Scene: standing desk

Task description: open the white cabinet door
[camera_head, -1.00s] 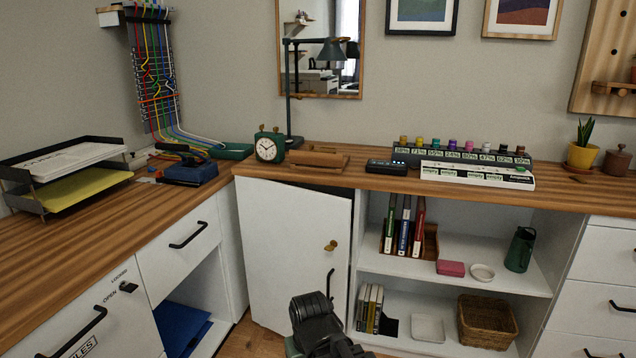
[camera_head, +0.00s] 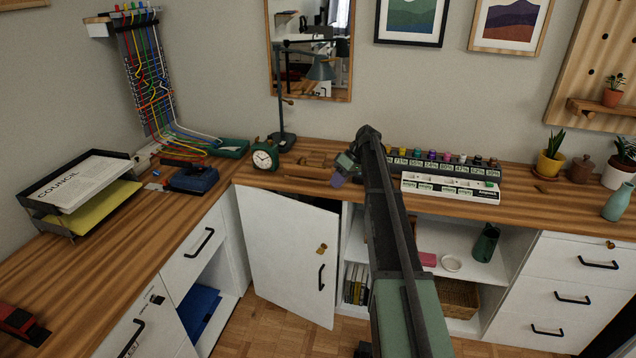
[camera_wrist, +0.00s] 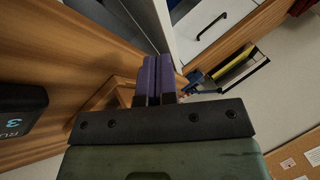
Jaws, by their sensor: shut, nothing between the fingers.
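The white cabinet door (camera_head: 285,245) stands ajar below the desktop, with a dark gap along its top edge. It has a brass knob (camera_head: 321,249) and a black vertical handle (camera_head: 321,278) near its right edge. My gripper (camera_head: 338,180) is above the desktop edge, up and right of the door's top, and apart from the handle. In the wrist view its purple fingers (camera_wrist: 153,76) are together with nothing between them. What looks like the door's upper edge (camera_wrist: 157,18) shows beyond the fingertips there. The handle cannot be made out in the wrist view.
A wooden stand (camera_head: 310,166), green clock (camera_head: 264,157) and desk lamp (camera_head: 283,105) are on the desktop near my gripper. A labelled white rack (camera_head: 450,187) stands to the right. My arm crosses the open shelves. Floor (camera_head: 280,335) before the door is clear.

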